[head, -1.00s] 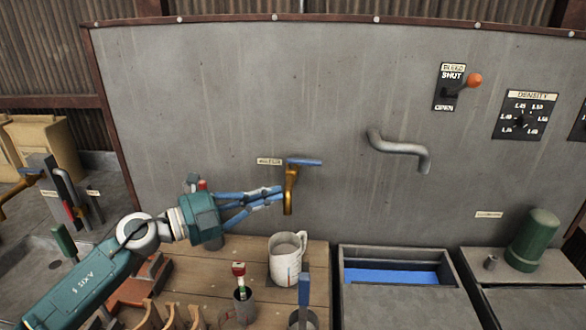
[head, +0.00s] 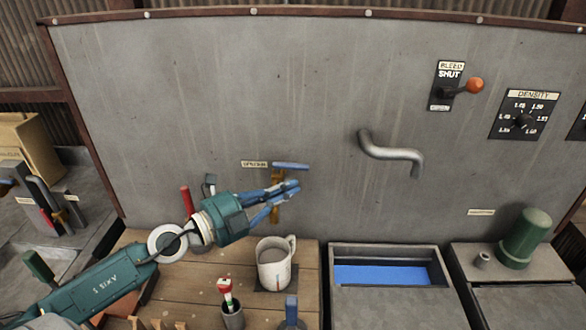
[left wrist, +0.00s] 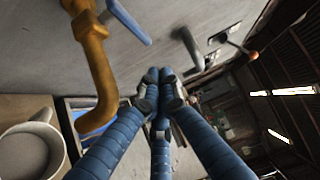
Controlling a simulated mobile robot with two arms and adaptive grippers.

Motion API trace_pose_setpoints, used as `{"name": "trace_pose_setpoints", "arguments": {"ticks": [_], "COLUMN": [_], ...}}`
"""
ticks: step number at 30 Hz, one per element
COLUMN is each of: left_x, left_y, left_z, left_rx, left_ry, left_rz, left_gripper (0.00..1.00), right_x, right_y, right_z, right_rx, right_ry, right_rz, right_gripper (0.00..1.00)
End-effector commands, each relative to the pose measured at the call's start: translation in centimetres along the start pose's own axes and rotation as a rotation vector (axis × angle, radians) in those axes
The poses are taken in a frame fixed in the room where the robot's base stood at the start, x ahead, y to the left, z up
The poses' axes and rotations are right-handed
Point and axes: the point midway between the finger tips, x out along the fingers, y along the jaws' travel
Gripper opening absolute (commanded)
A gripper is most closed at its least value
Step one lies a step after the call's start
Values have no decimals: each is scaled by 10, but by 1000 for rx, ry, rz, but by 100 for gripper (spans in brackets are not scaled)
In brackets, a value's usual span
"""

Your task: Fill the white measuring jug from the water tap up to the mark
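The white measuring jug (head: 270,268) stands upright on the wooden bench below the tap. Its rim and inside also show at the lower left of the left wrist view (left wrist: 30,152); a water level cannot be made out. The brass tap (left wrist: 98,75) has a blue lever (head: 290,166) lying roughly level across its top. No stream shows from the spout. My left gripper (head: 296,185) is just below the lever and partly hides the spout. Its blue fingers meet at the tips with nothing between them in the left wrist view (left wrist: 160,82).
A bent grey pipe (head: 390,152) juts from the wall above a tank of blue liquid (head: 390,273). An orange-knobbed lever (head: 473,85) is at the upper right.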

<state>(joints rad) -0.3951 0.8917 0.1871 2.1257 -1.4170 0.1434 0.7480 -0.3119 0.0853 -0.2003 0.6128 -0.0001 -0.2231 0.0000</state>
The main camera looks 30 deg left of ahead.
Motion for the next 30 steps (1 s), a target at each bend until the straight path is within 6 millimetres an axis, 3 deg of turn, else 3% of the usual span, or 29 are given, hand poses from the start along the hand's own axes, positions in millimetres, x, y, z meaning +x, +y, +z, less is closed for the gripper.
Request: {"name": "trace_pose_setpoints", "arguments": {"ticks": [2, 6, 19, 30], "left_x": [12, 26, 38, 48], "left_y": [-7, 0, 0, -4], "left_z": [0, 15, 28, 34], "left_rx": [2, 2, 0, -3], "left_ry": [2, -1, 2, 0], "left_rz": [-2, -3, 0, -1], "left_gripper": [0, 0, 0, 0], "right_x": [-12, -1, 1, -11], "right_y": [3, 5, -8, -6], "right_z": [-22, -36, -8, -16], "right_rx": [0, 0, 5, 4], "right_ry": [32, 54, 11, 22], "right_rz": [3, 5, -9, -7], "right_gripper": [40, 40, 40, 40]}}
